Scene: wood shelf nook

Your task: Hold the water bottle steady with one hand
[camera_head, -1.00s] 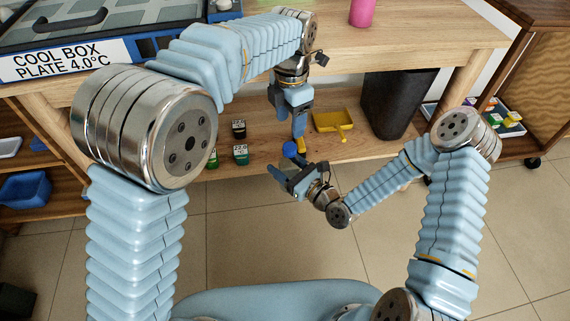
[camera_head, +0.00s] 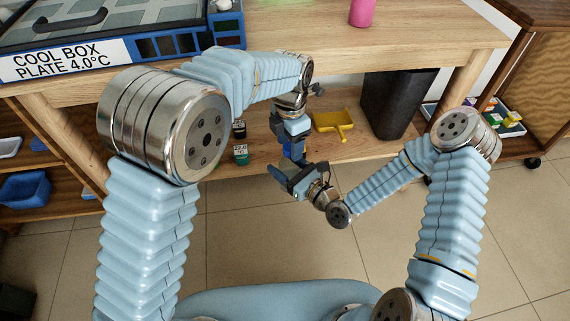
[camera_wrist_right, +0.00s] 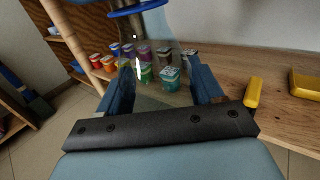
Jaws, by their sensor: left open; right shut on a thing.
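The water bottle (camera_wrist_right: 152,45) is clear and see-through, with a blue ring at its neck (camera_wrist_right: 138,9) along the top edge of the right wrist view. My right gripper (camera_wrist_right: 162,88) is shut on the bottle's body, one finger on each side. In the head view my right gripper (camera_head: 292,180) is low in front of the shelf, and the clear bottle body is hard to make out there. My left gripper (camera_head: 292,150) points down from above, open, right at the bottle's blue top, largely covering it. Contact there cannot be told.
A yellow dustpan (camera_head: 328,121) and small lidded jars (camera_head: 241,154) are on the lower shelf (camera_head: 375,148). A dark bin (camera_head: 392,102) stands to the right. A cool box (camera_head: 150,45) and a pink bottle (camera_head: 362,12) are on the upper board. The tiled floor in front is clear.

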